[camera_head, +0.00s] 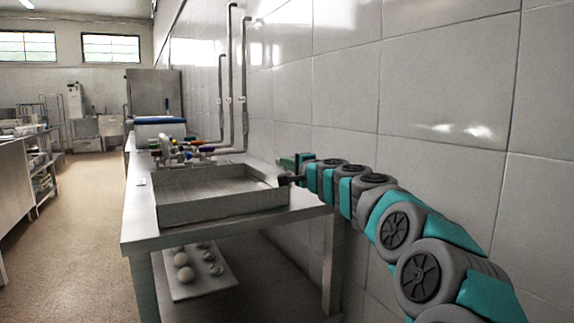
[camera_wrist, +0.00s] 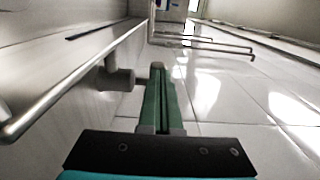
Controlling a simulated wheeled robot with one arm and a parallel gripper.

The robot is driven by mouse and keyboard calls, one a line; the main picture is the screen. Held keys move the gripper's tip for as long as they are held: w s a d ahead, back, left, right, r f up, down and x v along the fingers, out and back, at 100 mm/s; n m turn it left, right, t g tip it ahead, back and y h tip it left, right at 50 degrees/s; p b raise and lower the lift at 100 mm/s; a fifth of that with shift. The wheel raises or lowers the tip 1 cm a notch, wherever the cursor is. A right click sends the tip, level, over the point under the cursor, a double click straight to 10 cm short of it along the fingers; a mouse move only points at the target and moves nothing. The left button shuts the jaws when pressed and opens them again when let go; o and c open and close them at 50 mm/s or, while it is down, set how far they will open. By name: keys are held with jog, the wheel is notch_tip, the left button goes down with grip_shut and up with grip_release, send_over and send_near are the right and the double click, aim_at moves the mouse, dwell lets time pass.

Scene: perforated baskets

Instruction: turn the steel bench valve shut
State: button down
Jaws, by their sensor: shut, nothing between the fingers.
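My gripper (camera_head: 283,162) is at the right end of the steel basin (camera_head: 222,212) on the bench, close to the tiled wall. In the wrist view its green fingers (camera_wrist: 157,68) are together, with nothing between them. A dark stub (camera_head: 288,180) stands out by the basin's right end, just below the fingers.
The steel bench (camera_head: 136,232) stands along the wall. Colourful fittings (camera_head: 180,151) sit behind the basin, under vertical pipes (camera_head: 245,85). A lower shelf (camera_head: 190,287) holds several round things. The floor (camera_head: 75,225) to the left is clear.

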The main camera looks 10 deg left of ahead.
jog(key=shift+a+b, duration=0.3)
jog(key=shift+a, duration=0.55)
jog(key=shift+w+a+b, duration=0.3)
jog(key=shift+a+b, duration=0.05)
jog(key=shift+a, duration=0.25)
jog(key=shift+w+a, duration=0.3)
jog(key=shift+a, duration=0.1)
jog(key=shift+d, duration=0.1)
dwell(0.9)
